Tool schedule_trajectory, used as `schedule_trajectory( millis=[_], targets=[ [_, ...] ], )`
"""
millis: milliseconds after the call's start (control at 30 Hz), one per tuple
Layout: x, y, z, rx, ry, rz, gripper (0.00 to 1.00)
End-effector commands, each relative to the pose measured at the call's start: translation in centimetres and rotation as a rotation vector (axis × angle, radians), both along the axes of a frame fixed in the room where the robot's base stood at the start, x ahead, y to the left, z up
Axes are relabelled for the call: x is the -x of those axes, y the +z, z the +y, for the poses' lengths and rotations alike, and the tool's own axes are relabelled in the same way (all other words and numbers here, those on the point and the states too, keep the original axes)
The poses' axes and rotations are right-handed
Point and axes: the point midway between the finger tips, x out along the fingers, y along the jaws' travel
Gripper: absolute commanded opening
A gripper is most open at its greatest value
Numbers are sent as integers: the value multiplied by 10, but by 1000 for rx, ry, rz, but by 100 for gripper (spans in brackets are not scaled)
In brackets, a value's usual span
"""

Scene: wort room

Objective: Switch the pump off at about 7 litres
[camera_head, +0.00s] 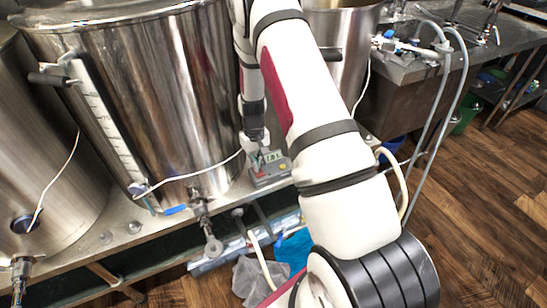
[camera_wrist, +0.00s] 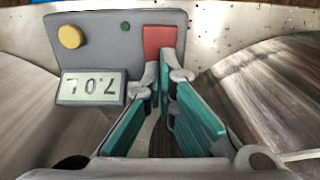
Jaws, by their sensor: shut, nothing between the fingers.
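The grey pump control box (camera_head: 272,179) sits on the bench beside the large steel kettle. It also shows in the wrist view (camera_wrist: 100,28), with a red square button (camera_wrist: 160,38), a yellow round button (camera_wrist: 70,37), a small green light or button (camera_wrist: 125,26) and a display (camera_wrist: 91,87). The display appears upside down there and reads about 7.0 L. My gripper (camera_wrist: 165,72) is shut and empty, its fingertips at the lower edge of the red button. I cannot tell whether they touch it. In the head view my gripper (camera_head: 254,150) is above the box, partly hiding its left side.
The large steel kettle (camera_head: 150,90) with a sight gauge (camera_head: 105,120) stands left of the box. A valve (camera_head: 205,225) juts from its base. Another steel kettle (camera_head: 340,60) is behind my arm. A white cable (camera_head: 190,175) crosses toward the box.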

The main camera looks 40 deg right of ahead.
Motion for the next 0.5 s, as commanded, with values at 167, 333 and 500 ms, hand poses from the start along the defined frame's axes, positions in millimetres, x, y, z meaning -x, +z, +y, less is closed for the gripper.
schedule_trajectory(
  millis=[167, 333, 500],
  targets=[
    [0, 18, 0, 0, 1, -1, 0],
    [0, 34, 0, 2, 1, -3, 0],
    [0, 49, 0, 1, 1, -2, 0]
  ],
)
